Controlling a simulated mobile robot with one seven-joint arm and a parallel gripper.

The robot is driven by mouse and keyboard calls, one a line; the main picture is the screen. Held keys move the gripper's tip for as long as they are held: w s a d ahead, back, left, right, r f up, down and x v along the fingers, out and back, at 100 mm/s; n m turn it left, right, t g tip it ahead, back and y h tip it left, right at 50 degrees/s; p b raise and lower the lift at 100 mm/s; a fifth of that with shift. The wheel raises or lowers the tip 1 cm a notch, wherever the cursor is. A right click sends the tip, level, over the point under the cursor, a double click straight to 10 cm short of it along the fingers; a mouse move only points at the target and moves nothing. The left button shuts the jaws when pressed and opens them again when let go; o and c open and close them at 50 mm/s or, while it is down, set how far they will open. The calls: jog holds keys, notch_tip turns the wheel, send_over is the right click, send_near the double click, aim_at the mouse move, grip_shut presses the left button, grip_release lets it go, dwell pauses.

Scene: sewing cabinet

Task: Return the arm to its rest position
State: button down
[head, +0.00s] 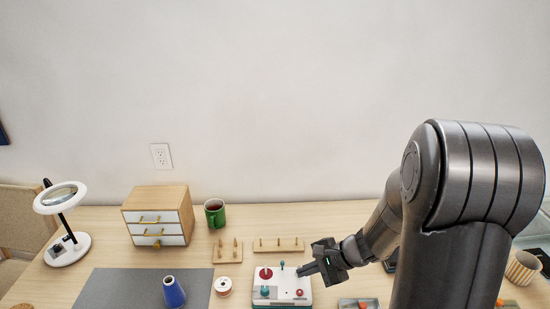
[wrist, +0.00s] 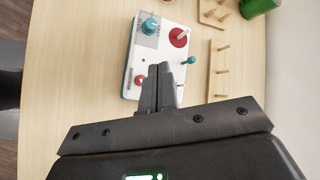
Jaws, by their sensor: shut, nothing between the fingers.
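My gripper (head: 308,269) is at the right side of a white control box (head: 282,278) in the head view, with the arm coming in from the right. In the wrist view, my gripper (wrist: 161,72) has its two fingers together with nothing between them, at the near edge of the control box (wrist: 165,40). The box has a red disc, teal knobs and a small red button on its top. The fingertips hide part of the box. I cannot tell whether they touch it.
Wooden peg racks (head: 278,245) stand behind the box, and a green mug (head: 215,212) and a drawer cabinet (head: 158,215) are further left. A striped cup (head: 522,268) is at the right.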

jog(key=s+d+r+n+t+h, duration=0.2)
jog(key=s+d+r+n+h, duration=0.2)
jog(key=s+r+n+h, duration=0.4)
jog(key=s+r+n, duration=0.4)
jog(key=s+r, duration=0.5)
jog(key=r, duration=0.3)
jog(key=shift+s+r+n+t+h, duration=0.25)
jog(key=shift+s+n+t+h, duration=0.05)
jog(key=shift+s+t+h, duration=0.1)
jog(key=c, duration=2.2)
grip_release()
